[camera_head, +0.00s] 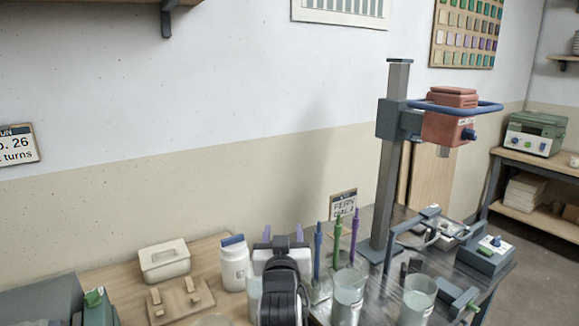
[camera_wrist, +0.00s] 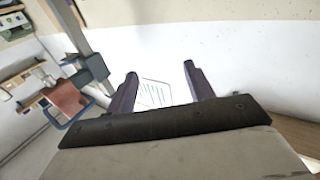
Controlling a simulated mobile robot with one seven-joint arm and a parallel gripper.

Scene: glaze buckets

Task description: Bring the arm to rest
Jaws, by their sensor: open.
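My gripper (camera_head: 283,234) is raised in front of the wall, above the wooden table, in the head view. Its two purple fingers point up and stand apart, with nothing seen between them. In the wrist view my gripper (camera_wrist: 160,74) also shows open, with the pale wall and a sheet with dark stripes (camera_wrist: 154,94) beyond the fingers. My dark wrist hides part of the table and of a vessel behind it.
A white jar with a blue lid (camera_head: 234,264) stands left of my arm. Glass beakers (camera_head: 348,297) stand close on the right, with upright blue, green and purple tools behind. A mixer stand (camera_head: 390,160) with a red motor head (camera_head: 448,118) rises further right. The air above the left table is clear.

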